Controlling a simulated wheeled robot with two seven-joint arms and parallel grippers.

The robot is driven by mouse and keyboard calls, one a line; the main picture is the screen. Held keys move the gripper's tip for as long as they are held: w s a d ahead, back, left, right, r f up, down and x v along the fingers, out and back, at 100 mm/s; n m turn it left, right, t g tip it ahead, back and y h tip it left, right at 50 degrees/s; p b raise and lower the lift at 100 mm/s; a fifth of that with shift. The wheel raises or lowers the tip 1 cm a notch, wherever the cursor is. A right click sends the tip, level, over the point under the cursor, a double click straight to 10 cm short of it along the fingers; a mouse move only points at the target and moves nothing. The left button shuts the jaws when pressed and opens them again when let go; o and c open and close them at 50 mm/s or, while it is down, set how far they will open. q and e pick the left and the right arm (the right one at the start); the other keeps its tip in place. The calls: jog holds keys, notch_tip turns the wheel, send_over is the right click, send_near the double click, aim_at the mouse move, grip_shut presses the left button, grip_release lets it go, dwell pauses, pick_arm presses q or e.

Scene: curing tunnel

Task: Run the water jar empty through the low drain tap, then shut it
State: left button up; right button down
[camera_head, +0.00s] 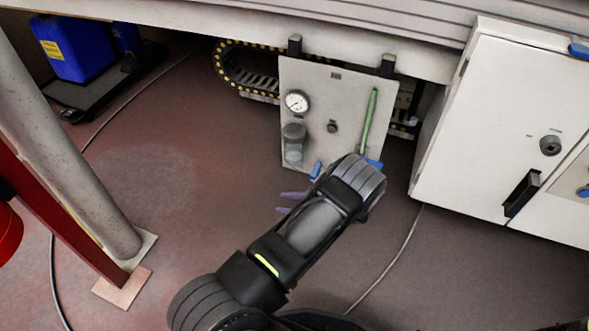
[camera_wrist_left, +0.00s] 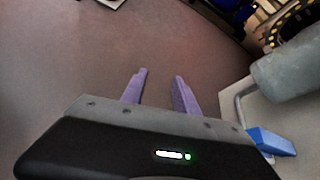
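The water jar (camera_head: 293,143) is a grey cylinder on a pale panel, under a round gauge; it fills the right side of the left wrist view (camera_wrist_left: 290,72). I cannot see its water level. A blue lever (camera_head: 316,170) shows just below it, probably the low drain tap; a blue handle also shows in the left wrist view (camera_wrist_left: 272,141). Whether the tap is open or shut is unclear. My left gripper (camera_head: 288,203) has its purple fingers apart and empty (camera_wrist_left: 158,87), below and in front of the panel, clear of the lever. My right gripper is out of view.
The panel (camera_head: 343,100) hangs from a pale beam and carries a gauge (camera_head: 297,102), a knob and a green tube (camera_head: 369,120). A white cabinet (camera_head: 480,120) stands right. A grey post (camera_head: 65,150) stands left. The floor between is mostly clear.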

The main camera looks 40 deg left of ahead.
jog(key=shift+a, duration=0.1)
